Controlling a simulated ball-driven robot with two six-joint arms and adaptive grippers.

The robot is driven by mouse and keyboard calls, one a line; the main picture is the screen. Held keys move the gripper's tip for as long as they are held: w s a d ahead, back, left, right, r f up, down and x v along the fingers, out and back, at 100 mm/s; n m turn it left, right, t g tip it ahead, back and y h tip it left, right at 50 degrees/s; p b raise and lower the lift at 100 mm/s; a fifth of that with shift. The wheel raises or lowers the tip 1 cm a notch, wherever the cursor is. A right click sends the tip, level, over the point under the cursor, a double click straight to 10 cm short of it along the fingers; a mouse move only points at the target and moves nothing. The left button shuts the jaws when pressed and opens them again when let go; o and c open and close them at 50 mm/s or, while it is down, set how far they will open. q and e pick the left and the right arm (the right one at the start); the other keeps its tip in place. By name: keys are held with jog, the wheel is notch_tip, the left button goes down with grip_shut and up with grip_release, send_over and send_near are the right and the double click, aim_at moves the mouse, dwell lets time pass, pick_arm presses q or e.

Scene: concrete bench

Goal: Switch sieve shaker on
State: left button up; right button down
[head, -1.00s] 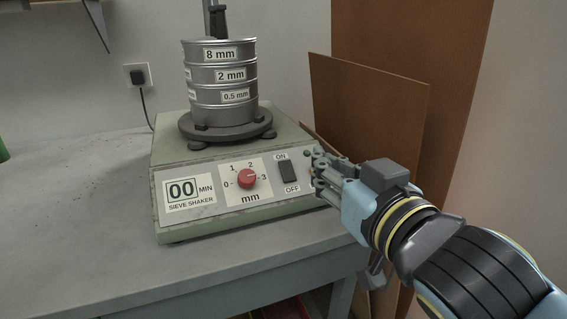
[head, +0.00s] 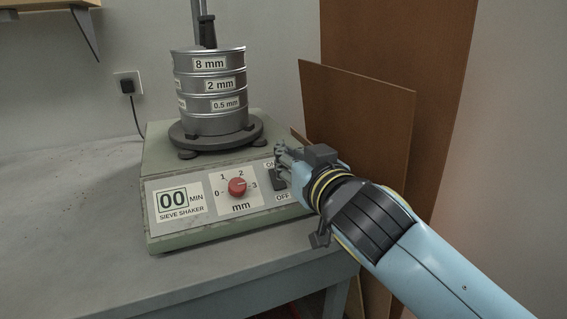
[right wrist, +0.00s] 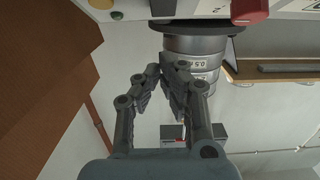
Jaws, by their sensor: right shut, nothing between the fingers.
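The sieve shaker (head: 160,238) is a pale green-grey box on the bench, with a stack of metal sieves (head: 209,98) on top. The knob also shows in the right wrist view (right wrist: 249,10). My right gripper (head: 281,160) is shut and empty at the switch, covering its upper part and some of the ON label. I cannot tell whether it touches, nor which way the rocker is tilted. My left gripper is not in view.
Brown boards (head: 357,125) lean against the wall just right of the shaker, behind my right arm. A wall socket with a plug (head: 127,86) is at the left. The bench top (head: 70,210) left of the shaker is clear.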

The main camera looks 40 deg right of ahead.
aim_at(284, 187)
jog(key=shift+w+d+f+b, duration=0.15)
jog(key=shift+w+f+b, duration=0.1)
jog(key=shift+w+f, duration=0.45)
jog(key=shift+w+d+f+b, duration=0.15)
jog(key=shift+w+f, duration=0.25)
jog(key=shift+f, duration=0.5)
